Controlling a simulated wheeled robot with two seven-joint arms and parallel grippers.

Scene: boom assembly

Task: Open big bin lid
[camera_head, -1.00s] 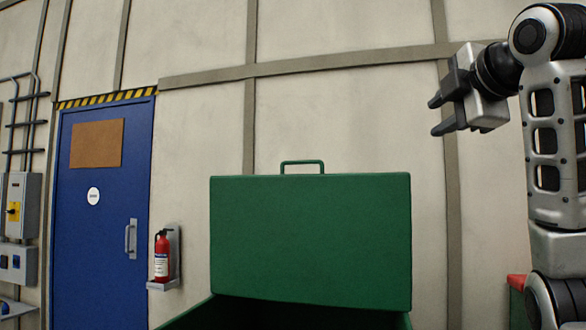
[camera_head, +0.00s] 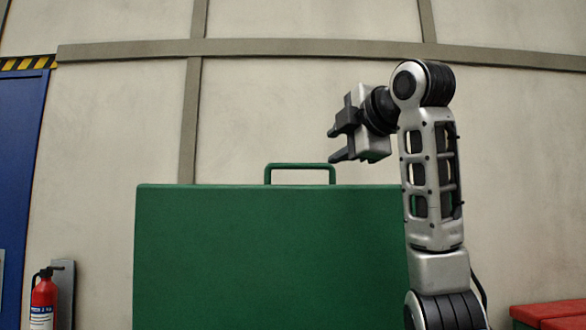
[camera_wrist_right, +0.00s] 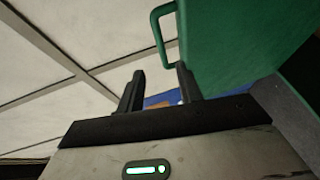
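The big bin's green lid (camera_head: 260,250) stands upright in the middle of the head view, its handle (camera_head: 300,168) on the top edge. The lid (camera_wrist_right: 235,45) and handle (camera_wrist_right: 160,38) also show at the top of the right wrist view. My right gripper (camera_head: 332,146) is open and empty, above and to the right of the handle in the head view. In the right wrist view its fingers (camera_wrist_right: 160,72) are apart, with the handle beyond the tips and not between them. My left gripper is not in view. The bin's body is below the head view.
A pale wall with grey beams (camera_head: 300,48) stands behind the lid. A red fire extinguisher (camera_head: 44,300) and a blue door (camera_head: 20,150) are at the left. A red-topped object (camera_head: 550,312) is at the lower right.

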